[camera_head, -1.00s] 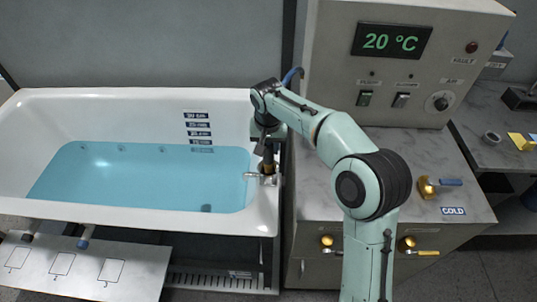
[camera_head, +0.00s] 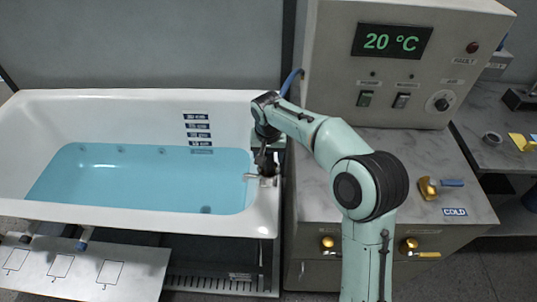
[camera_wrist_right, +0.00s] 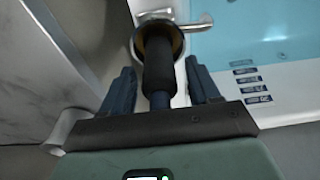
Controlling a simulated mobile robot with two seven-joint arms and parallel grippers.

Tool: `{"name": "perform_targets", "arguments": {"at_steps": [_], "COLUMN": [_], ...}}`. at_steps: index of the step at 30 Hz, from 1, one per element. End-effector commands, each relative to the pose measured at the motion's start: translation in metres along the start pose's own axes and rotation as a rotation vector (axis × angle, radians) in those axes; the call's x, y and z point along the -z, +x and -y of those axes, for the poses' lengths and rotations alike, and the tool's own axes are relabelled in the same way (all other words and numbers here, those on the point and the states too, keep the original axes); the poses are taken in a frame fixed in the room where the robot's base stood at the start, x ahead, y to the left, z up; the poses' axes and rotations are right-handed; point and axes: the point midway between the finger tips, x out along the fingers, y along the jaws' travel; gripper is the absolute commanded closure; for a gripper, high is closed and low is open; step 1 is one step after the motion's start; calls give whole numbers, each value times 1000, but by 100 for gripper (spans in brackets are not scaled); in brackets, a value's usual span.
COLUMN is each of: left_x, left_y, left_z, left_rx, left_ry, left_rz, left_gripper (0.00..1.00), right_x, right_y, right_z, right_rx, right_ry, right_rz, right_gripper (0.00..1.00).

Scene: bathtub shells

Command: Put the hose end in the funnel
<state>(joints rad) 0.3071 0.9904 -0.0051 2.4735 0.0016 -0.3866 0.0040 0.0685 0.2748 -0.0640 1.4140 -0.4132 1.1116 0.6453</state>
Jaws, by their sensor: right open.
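The black hose end (camera_wrist_right: 158,75) stands between the two fingers of my right gripper (camera_wrist_right: 160,85) in the wrist view. The fingers are apart, with a gap on each side of it. Its far end meets the round brass-coloured funnel (camera_wrist_right: 150,40) and appears to be inside its rim; how deep it sits is hidden. In the head view my right gripper (camera_head: 265,158) is over the tub's right rim, and mostly covers the hose end and funnel. My left gripper is not in view.
The white bathtub (camera_head: 262,218) holds blue water (camera_head: 130,180). A metal spout (camera_wrist_right: 198,22) lies beside the funnel. The control cabinet (camera_head: 345,70) reads 20 °C. A brass COLD valve (camera_head: 428,188) is on the counter. A marked board (camera_head: 135,265) lies front left.

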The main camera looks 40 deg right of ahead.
Motion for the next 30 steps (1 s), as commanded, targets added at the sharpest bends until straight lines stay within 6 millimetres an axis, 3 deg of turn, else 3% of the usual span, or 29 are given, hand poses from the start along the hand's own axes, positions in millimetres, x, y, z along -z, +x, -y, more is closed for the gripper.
{"name": "perform_targets", "arguments": {"at_steps": [5, 18, 24, 30], "left_x": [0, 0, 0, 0], "left_y": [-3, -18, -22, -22], "left_z": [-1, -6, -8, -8], "left_rx": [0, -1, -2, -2], "left_ry": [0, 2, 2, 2], "left_rz": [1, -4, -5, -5], "left_gripper": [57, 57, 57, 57], "right_x": [1, 1, 1, 0], "right_y": [-14, -104, -122, -124], "right_z": [0, 0, 0, 0], "right_rx": [2, 3, 1, 0], "right_ry": [0, 0, 0, 0], "right_rz": [-4, -3, -1, 0], "right_gripper": [39, 39, 39, 39]}}
